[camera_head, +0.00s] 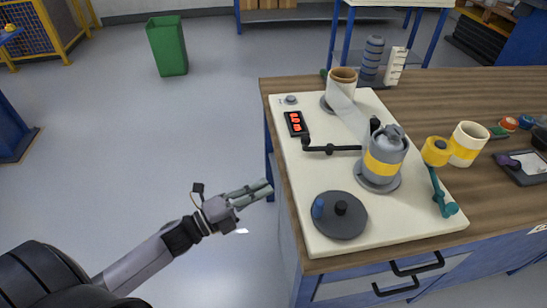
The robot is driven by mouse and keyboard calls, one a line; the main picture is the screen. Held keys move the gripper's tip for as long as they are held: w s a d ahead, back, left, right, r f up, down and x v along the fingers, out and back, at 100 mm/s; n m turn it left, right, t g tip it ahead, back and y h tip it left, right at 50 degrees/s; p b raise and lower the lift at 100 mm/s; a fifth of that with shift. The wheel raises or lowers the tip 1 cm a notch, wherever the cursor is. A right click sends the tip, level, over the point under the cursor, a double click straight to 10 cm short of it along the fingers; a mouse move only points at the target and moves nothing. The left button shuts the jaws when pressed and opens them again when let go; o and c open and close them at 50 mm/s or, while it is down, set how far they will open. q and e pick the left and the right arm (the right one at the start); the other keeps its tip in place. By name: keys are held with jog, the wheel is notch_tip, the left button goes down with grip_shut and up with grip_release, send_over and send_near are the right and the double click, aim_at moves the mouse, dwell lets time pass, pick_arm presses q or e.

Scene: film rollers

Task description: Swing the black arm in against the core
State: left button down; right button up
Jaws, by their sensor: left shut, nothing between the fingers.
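The black arm (340,148) lies over the cream board, its bar running from a post at the left toward the grey core (384,167) with a yellow band. Its right end is close to the core's left side; I cannot tell whether they touch. A pale translucent film (352,118) runs from the cream roll (341,85) at the back toward the core. My left gripper (258,191) is shut and empty, over the floor left of the table, apart from the board and the black arm. My right gripper is not in view.
The cream board (290,180) rests on a wooden table (480,85). It also carries a dark turntable (340,222) with a blue knob, a red-lit panel (295,123) and a teal arm (437,185) with a yellow roller. A cream-and-yellow roll (467,143) stands at right.

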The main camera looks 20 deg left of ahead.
aim_at(299, 166)
pick_arm(q)
jog(key=shift+m, duration=0.3)
jog(key=p+x, duration=0.1)
jog(key=x, duration=1)
jog(key=shift+s+r+p, duration=0.1)
jog(key=shift+r+p, duration=0.1)
jog(key=shift+p, duration=0.2)
jog(key=shift+w+a+r, duration=0.1)
jog(key=shift+w+a, duration=0.05)
jog(key=shift+w, duration=0.45)
jog(key=shift+w+a+r, duration=0.1)
jog(key=shift+w, duration=0.5)
jog(key=shift+w+a, duration=0.1)
jog(key=shift+w, duration=0.2)
jog(key=shift+w+a, duration=0.1)
jog(key=shift+w, duration=0.15)
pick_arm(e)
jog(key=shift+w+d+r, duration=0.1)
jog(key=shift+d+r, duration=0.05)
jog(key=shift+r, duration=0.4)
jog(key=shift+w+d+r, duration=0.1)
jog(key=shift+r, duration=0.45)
